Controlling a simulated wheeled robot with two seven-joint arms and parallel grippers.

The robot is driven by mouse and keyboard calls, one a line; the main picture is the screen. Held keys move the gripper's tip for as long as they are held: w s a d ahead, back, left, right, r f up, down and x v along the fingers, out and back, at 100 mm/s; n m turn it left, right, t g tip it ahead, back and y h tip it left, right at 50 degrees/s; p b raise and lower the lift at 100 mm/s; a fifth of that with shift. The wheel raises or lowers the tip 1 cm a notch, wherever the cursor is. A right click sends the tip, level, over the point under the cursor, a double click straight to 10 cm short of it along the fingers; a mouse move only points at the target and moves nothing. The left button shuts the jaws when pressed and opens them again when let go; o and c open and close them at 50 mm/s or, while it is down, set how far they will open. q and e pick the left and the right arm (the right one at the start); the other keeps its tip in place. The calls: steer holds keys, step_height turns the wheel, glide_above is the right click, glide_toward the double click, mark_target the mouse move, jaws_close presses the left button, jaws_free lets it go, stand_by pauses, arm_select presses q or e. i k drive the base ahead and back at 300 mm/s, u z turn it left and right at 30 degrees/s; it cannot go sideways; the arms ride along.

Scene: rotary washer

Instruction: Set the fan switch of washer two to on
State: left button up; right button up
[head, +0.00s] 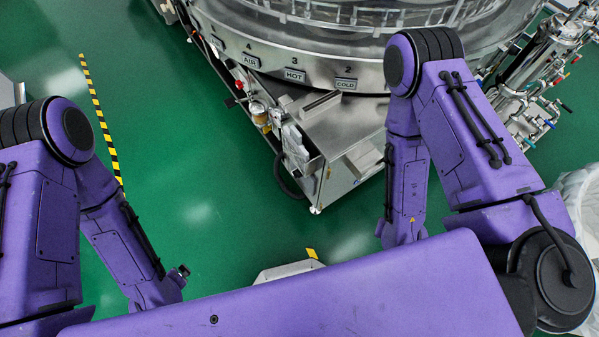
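A large round steel rotary washer (345,72) stands at the top of the head view, with plates marked 4 AIR (250,61), 3 HOT (294,75) and 2 COLD (345,84) on its rim. I cannot make out a fan switch or a label for washer two. My two purple arms hang down on either side, apart from the washer. My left arm ends low at the left with a small dark part at its end; the gripper itself is not shown. My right gripper is hidden below my purple body.
A steel cabinet (345,150) with fittings juts out below the washer. Pipes and valves (530,95) stand at the right. A translucent white container (582,195) is at the right edge. Green floor (215,150) is open at left-centre, beside a yellow-black floor stripe (100,115).

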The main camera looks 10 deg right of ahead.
mark_target(296, 173)
steer(key=k, duration=0.5)
steer(key=z, duration=1.2)
steer(key=i, duration=0.65)
steer(key=u, duration=1.25)
